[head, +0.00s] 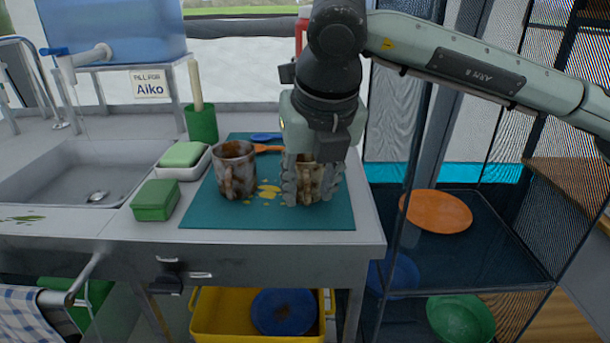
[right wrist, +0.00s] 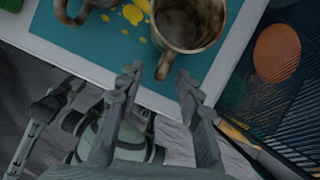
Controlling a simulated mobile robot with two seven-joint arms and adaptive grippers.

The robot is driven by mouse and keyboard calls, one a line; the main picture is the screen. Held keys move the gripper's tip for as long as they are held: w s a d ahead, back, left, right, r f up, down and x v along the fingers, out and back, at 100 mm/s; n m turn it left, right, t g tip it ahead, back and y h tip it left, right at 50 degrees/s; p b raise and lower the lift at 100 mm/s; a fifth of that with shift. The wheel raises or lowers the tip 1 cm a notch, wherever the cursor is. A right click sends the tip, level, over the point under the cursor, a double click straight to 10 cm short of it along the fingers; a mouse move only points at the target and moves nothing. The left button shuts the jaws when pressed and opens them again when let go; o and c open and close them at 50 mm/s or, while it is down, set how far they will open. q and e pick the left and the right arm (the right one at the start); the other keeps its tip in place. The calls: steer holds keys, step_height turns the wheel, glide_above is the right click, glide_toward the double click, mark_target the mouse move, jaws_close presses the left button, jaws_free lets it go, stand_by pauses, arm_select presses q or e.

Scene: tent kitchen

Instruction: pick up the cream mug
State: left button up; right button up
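A stained cream-tan mug (head: 308,184) stands on the teal mat (head: 265,217), partly hidden behind my right gripper (head: 310,186). In the right wrist view this mug (right wrist: 188,22) is seen from above, with its handle pointing toward the gap between my open fingertips (right wrist: 158,74). The fingers are apart and the rim lies beyond them; contact with the handle is unclear. A second mug, stained grey-brown (head: 236,168), stands to the left on the mat, its handle toward the front. My left gripper does not show clearly in either view.
Left of the mat are a green box (head: 155,200), a green sponge in a white dish (head: 183,172) and a sink (head: 55,172). A green cup (head: 201,124) stands behind. A mesh shelf with an orange plate (head: 436,211) is right of the counter.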

steer(key=shift+x, duration=0.9)
steer(key=shift+c, duration=0.5)
steer(key=shift+r, duration=0.1)
jaws_close()
